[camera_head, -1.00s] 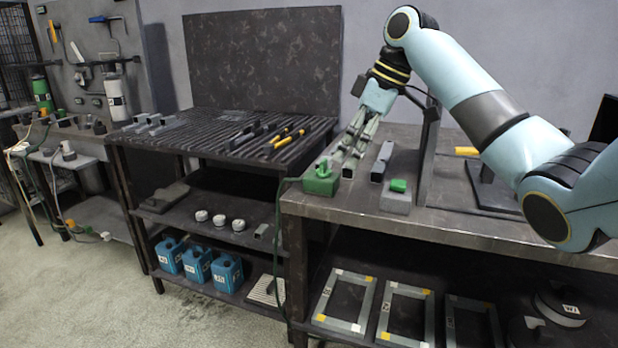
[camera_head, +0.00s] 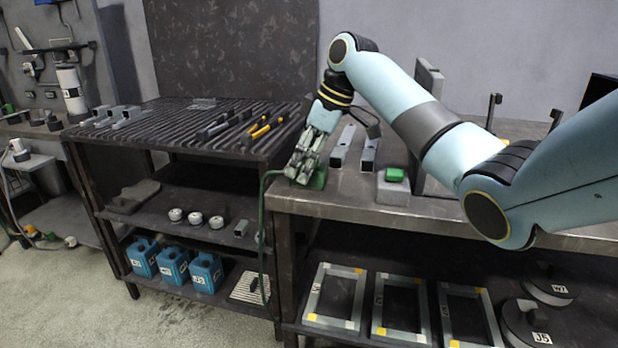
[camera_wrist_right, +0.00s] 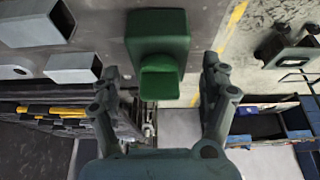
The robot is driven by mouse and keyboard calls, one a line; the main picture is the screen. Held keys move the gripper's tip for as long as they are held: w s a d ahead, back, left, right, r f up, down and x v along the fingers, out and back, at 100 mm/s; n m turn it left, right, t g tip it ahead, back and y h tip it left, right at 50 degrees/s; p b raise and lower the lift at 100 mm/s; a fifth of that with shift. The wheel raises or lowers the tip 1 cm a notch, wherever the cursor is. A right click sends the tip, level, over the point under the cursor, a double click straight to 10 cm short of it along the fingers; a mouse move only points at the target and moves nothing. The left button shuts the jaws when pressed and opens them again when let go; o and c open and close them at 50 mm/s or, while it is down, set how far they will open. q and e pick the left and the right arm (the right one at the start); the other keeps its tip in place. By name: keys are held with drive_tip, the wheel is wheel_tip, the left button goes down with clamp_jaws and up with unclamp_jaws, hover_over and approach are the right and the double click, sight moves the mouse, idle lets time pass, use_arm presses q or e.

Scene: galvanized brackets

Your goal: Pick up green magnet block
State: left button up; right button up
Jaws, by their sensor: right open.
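The green magnet block (camera_head: 319,181) stands at the near left corner of the steel workbench, mostly hidden behind my right gripper (camera_head: 301,172) in the head view. In the right wrist view the green block (camera_wrist_right: 158,36) is a dark green body with a smaller, brighter green knob towards me. There my right gripper (camera_wrist_right: 160,74) is open, one finger on each side of the knob, with gaps on both sides. It holds nothing. My left gripper is out of view.
Grey square tubes (camera_head: 343,147) and a grey block with a green top (camera_head: 393,188) lie to the right on the bench (camera_head: 440,213). A green cable (camera_head: 264,215) hangs at its left edge. A slatted table (camera_head: 190,130) with yellow-handled tools stands to the left.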

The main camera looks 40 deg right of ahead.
drive_tip(key=shift+x, duration=1.15)
drive_tip(key=shift+r, duration=0.1)
drive_tip(key=c, duration=1.3)
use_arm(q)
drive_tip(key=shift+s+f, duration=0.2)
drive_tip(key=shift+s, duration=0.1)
use_arm(e)
clamp_jaws()
